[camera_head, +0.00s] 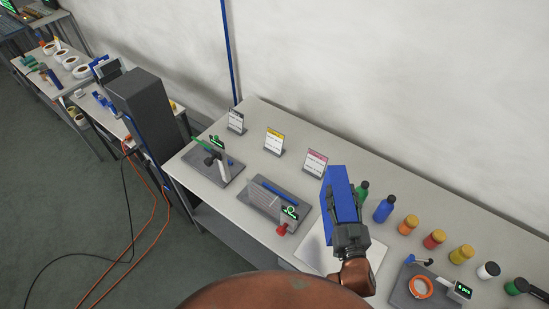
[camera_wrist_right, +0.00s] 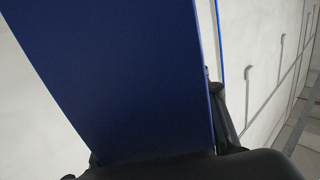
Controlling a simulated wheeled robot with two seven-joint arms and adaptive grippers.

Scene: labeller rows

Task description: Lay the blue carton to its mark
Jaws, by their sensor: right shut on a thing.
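The blue carton (camera_head: 340,192) stands tall and slightly tilted in my right gripper (camera_head: 347,222), above the front part of the table. The same carton (camera_wrist_right: 120,75) fills much of the right wrist view, with dark fingers at its lower edges. My right gripper is shut on it. A pale square sheet (camera_head: 312,252) lies below and behind the gripper, partly hidden by carton and arm. Whether the carton's bottom touches anything cannot be told. I cannot make out for certain which marking is the carton's mark. My left gripper is not in view.
Several bottles and jars, including a blue bottle (camera_head: 384,210), line the table right of the carton. A grey tray (camera_head: 402,293) with an orange tape roll (camera_head: 420,287) lies at front right. Two more grey trays and several label cards, one yellow-topped (camera_head: 274,142), stand left.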

